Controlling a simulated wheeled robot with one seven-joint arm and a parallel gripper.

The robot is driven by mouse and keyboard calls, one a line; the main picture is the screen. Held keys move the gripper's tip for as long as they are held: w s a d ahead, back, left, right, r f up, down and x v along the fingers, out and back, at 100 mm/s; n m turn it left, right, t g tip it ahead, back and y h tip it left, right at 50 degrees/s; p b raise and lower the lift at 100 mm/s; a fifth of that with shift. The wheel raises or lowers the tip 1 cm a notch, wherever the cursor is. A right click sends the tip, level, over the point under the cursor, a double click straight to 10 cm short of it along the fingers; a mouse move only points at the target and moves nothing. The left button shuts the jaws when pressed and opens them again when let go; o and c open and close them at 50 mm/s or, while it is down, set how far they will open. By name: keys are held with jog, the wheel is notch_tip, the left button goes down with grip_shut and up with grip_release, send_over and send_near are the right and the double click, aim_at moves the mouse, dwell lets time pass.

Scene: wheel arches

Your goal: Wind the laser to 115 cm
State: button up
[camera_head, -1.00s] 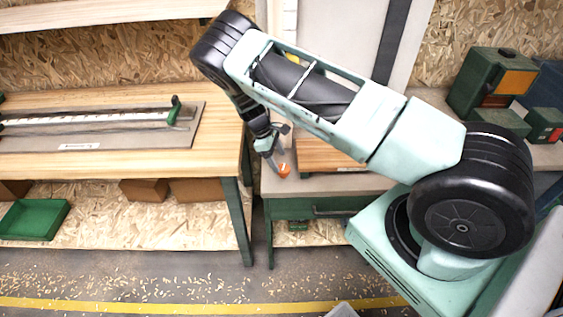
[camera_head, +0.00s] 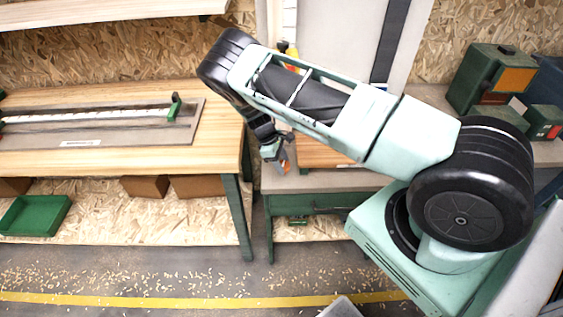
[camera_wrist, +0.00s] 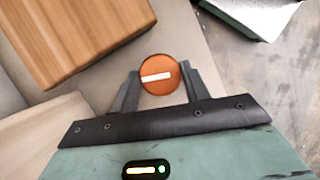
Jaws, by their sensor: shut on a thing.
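An orange round knob (camera_wrist: 160,75) with a white bar across its face sits between the fingers of my gripper (camera_wrist: 162,88) in the wrist view. My gripper is shut on the knob, one finger on each side. The white bar lies nearly level, its right end slightly higher. In the head view my gripper (camera_head: 281,163) reaches down at the front left of the grey bench (camera_head: 330,182), with a bit of orange at its tip. The laser is hard to make out; a yellow and red thing (camera_head: 291,55) stands behind my arm beside a white scale strip (camera_head: 290,18), partly hidden.
A wooden block (camera_wrist: 75,35) lies close to the knob in the wrist view. A wooden workbench (camera_head: 100,165) with a long metal rail and green stop (camera_head: 175,106) stands to the left. Green machines (camera_head: 490,80) stand at the right.

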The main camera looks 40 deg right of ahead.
jog(key=shift+w+f+m+b, duration=0.1)
jog(key=shift+f+m+b, duration=0.2)
jog(key=shift+m+b, duration=0.55)
jog(key=shift+r+m+g+y+b, duration=0.15)
jog(key=shift+m+g+y+b, duration=0.25)
jog(key=shift+b, duration=0.45)
jog(key=shift+r+m, duration=0.15)
jog(key=shift+m, duration=0.1)
jog(key=o, duration=1)
jog(key=b+v, duration=0.4)
jog(key=v, duration=1.3)
jog(key=shift+r, duration=0.3)
